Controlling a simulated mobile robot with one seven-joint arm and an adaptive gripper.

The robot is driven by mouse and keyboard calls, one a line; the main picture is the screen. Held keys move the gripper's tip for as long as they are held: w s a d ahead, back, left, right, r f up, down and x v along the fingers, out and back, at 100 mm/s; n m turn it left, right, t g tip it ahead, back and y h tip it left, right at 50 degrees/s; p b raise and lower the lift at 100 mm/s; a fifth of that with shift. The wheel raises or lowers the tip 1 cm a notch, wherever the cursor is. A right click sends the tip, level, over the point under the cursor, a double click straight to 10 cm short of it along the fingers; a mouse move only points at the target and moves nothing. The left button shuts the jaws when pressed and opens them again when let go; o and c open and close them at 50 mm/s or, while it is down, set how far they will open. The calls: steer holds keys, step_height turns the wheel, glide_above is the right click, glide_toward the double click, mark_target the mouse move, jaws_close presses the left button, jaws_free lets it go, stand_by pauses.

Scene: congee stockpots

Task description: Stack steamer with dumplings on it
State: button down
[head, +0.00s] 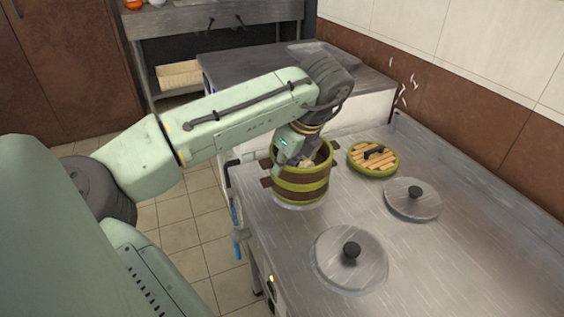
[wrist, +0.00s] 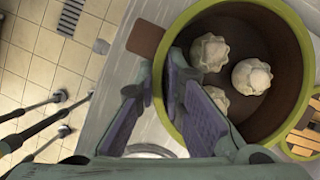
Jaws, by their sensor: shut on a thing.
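The steamer (head: 300,183) is a round brown tub with green bands and side handles. It is over the left part of the steel stove top, with a pale metallic rim showing just below it; I cannot tell whether they touch. Several pale dumplings lie inside the steamer, clear in the wrist view (wrist: 251,77). My gripper (head: 288,150) reaches down at its near left rim. In the wrist view my gripper (wrist: 160,78) has its purple-padded fingers on either side of the steamer wall (wrist: 163,118), shut on it.
A slatted bamboo lid with a green rim (head: 362,166) lies right behind the steamer. Two metal lids with black knobs, one at the right (head: 425,204) and one in front (head: 345,278), are on the stove top (head: 460,250). The right front of the stove is clear.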

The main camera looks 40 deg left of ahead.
steer(key=c, duration=2)
jaws_free()
steer(key=shift+o, duration=0.2)
steer(key=p+v, duration=0.9)
steer(key=v, duration=0.2)
steer(key=shift+p, duration=0.3)
steer(key=shift+s+f, duration=0.1)
